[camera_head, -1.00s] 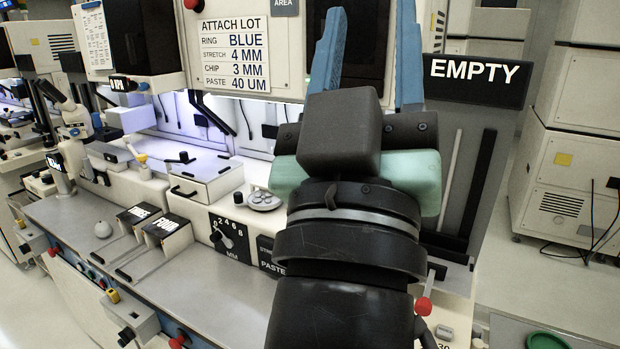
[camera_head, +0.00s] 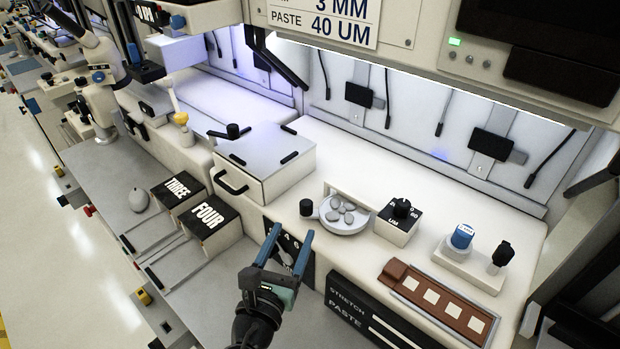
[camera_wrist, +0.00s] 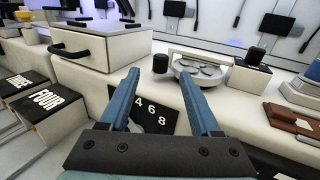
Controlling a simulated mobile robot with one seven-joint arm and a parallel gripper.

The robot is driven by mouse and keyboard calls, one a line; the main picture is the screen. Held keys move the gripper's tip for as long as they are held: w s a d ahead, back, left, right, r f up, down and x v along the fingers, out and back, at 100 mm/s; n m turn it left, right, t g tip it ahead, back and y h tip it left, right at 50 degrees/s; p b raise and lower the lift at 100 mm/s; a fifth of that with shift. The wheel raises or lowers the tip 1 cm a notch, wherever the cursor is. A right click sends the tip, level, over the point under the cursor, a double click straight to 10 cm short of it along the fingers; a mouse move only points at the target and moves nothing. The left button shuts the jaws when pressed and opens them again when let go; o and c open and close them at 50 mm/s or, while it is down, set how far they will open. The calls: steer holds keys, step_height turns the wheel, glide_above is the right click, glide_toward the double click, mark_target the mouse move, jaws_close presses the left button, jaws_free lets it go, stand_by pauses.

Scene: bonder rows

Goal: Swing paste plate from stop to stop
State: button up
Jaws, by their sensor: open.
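The paste plate appears to be the round, pale grey dish (camera_head: 353,225) with several flat grey discs on it, on the white bench ledge. It also shows in the wrist view (camera_wrist: 208,76). A black upright knob (camera_head: 306,207) stands at its left; it shows in the wrist view too (camera_wrist: 160,63). I cannot tell whether the knob is fixed to the plate. My gripper (camera_head: 288,238), with blue fingers, is open and empty in front of the ledge, nearer than the knob and plate and apart from them. In the wrist view my fingers (camera_wrist: 158,82) straddle the numbered dial panel, partly hiding it.
A white lidded box (camera_head: 266,160) stands left of the plate. A black-topped dial block (camera_head: 400,220) stands close on its right. Boxes marked THREE (camera_head: 177,188) and FOUR (camera_head: 208,216) are at left. A brown strip with white squares (camera_head: 438,302) lies at right.

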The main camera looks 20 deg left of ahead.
mark_target(308, 199)
steer(key=w, duration=0.8)
steer(key=w+a+b, duration=0.1)
steer(key=w, duration=0.3)
steer(key=shift+w+r, duration=0.1)
jaws_close()
stand_by(1.1)
